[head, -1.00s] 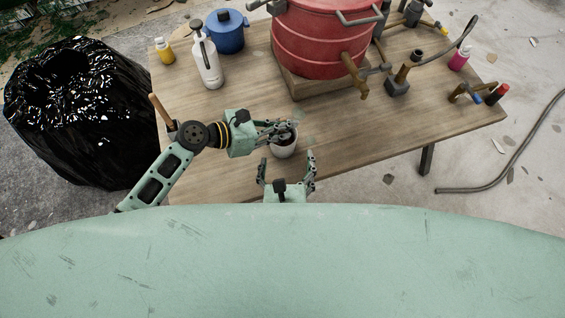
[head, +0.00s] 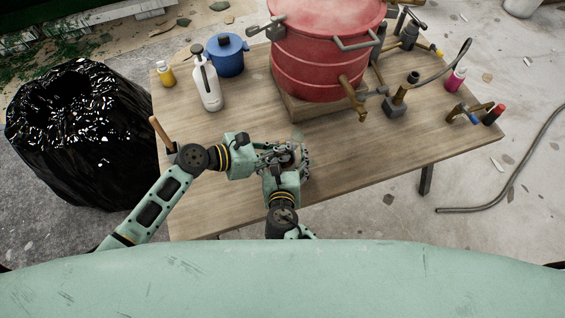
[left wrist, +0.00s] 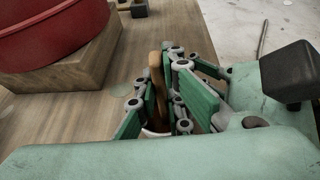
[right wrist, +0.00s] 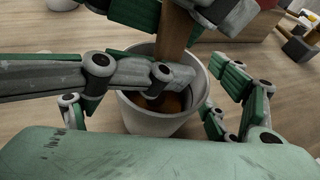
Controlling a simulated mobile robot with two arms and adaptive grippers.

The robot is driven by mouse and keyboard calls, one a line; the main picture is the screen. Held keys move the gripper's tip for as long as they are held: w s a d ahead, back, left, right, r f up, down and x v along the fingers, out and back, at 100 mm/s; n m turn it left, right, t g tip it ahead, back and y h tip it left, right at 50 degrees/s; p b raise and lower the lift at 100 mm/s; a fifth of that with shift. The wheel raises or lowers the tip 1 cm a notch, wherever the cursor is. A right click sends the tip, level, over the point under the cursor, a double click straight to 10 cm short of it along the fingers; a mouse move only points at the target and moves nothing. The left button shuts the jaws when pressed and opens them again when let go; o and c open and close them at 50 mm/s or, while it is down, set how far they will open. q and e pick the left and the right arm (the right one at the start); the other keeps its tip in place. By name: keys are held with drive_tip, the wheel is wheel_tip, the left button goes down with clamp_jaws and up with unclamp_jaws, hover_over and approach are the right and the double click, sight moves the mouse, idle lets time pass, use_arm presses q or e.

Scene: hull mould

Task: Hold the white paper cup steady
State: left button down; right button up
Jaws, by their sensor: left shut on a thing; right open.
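The white paper cup (right wrist: 160,121) stands upright on the table in the right wrist view, with brown contents. A brown wooden stick (right wrist: 174,32) rises from it. It also shows in the left wrist view (left wrist: 157,85), with a sliver of cup rim below. In the head view, the grippers hide most of the cup.
The wooden table (head: 370,150) holds a red drum (head: 325,50) on a wooden block, a white bottle (head: 209,88), a blue pot (head: 228,55) and a yellow bottle (head: 166,75). A black bag (head: 75,135) stands left. Table space right of the grippers is clear.

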drive_tip(key=c, duration=1.3)
drive_tip(key=o, duration=1)
drive_tip(key=c, duration=0.7)
use_arm(q)
drive_tip(key=shift+r, duration=0.15)
